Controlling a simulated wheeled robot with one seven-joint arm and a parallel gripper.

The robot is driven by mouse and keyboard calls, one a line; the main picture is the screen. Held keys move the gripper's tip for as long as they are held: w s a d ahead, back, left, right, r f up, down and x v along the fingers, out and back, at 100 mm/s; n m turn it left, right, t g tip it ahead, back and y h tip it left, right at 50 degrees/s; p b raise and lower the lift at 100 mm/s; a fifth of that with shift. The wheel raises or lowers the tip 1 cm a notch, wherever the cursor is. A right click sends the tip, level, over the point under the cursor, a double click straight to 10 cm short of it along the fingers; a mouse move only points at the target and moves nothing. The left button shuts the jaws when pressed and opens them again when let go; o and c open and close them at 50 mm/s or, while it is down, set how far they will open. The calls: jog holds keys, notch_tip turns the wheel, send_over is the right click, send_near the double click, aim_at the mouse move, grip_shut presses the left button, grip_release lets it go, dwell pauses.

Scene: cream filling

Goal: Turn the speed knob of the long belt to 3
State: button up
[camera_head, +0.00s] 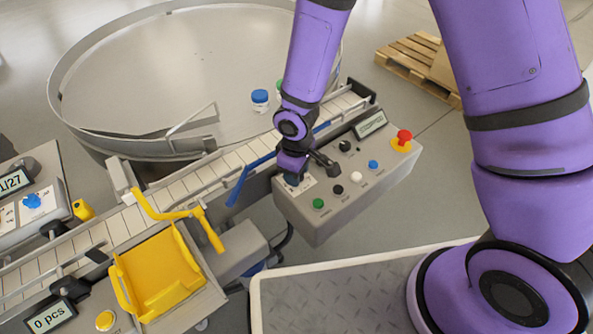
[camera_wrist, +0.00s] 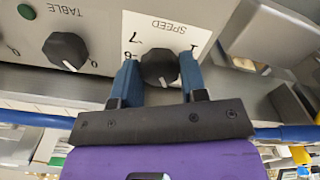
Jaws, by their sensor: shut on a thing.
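The black speed knob (camera_wrist: 159,67) sits below an upside-down white "SPEED" label (camera_wrist: 165,35) in the wrist view. A 7 shows to its left and a 1 to its right; other digits are partly hidden. The blue fingers of my gripper (camera_wrist: 160,76) stand on either side of the knob, shut on it. A small pale mark shows on the knob's near edge. In the head view my gripper (camera_head: 291,178) is at the left end of the grey control box (camera_head: 322,226) and hides the knob. The long belt (camera_head: 190,184) runs behind the box.
A black "TABLE" knob (camera_wrist: 65,50) is beside the speed knob. The box also carries a green button (camera_head: 318,203), a white button (camera_head: 356,177), a blue button (camera_head: 373,164), a red emergency stop (camera_head: 404,137) and a small display (camera_head: 370,124). A blue rail (camera_head: 250,173) runs close by my gripper.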

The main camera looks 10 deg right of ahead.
jog(key=shift+n, duration=0.9)
jog(key=o, duration=0.9)
notch_tip(320, 180, up, 11)
jog(key=shift+f, duration=0.1)
